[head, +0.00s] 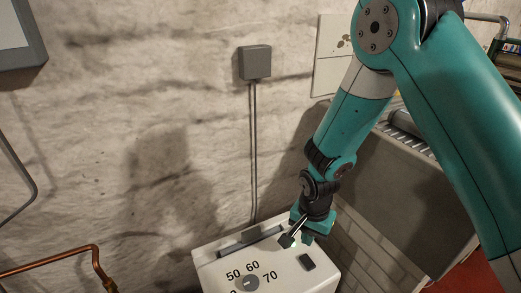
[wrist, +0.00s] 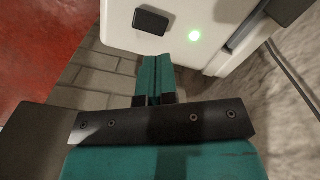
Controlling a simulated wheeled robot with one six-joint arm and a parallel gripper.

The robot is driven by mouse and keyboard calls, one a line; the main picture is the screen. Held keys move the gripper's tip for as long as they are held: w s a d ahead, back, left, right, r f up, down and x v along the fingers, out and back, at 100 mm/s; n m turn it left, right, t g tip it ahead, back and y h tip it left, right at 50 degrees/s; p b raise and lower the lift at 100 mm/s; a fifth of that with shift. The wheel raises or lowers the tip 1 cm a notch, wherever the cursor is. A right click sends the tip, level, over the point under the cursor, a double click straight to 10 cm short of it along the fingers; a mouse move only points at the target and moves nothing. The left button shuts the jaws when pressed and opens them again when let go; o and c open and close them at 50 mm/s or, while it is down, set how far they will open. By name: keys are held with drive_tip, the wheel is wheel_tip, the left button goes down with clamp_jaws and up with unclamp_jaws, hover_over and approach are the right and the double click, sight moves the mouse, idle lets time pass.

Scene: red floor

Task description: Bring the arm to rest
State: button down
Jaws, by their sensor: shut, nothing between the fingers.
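My arm reaches down from the upper right in the head view, in teal and dark segments. My gripper (head: 308,236) is low, by the top right edge of a white box with a dial. In the wrist view my gripper (wrist: 154,62) has its two teal fingers together with nothing between them. The fingertips appear close to the white box (wrist: 180,20); I cannot tell whether they touch it.
The white box (head: 213,269) has a grey dial (head: 251,283) marked 50, 60, 70 and a black button (head: 307,262). A green light (wrist: 194,36) glows on it. A rough wall stands behind. A copper pipe (head: 60,262) runs at lower left.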

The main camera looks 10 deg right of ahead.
drive_tip(key=s+a+r+n+y, duration=0.2)
drive_tip(key=s+r+n, duration=0.65)
drive_tip(key=r, duration=0.55)
drive_tip(key=s+a+r+n+y, duration=0.2)
drive_tip(key=s+r+n, duration=0.5)
drive_tip(key=s+r, duration=0.45)
wheel_tip(320, 180, up, 18)
drive_tip(key=w+p, duration=0.1)
drive_tip(key=p, duration=1.5)
drive_tip(key=shift+w+a+f, duration=0.15)
drive_tip(key=shift+w+a, duration=0.05)
drive_tip(key=shift+w, duration=0.05)
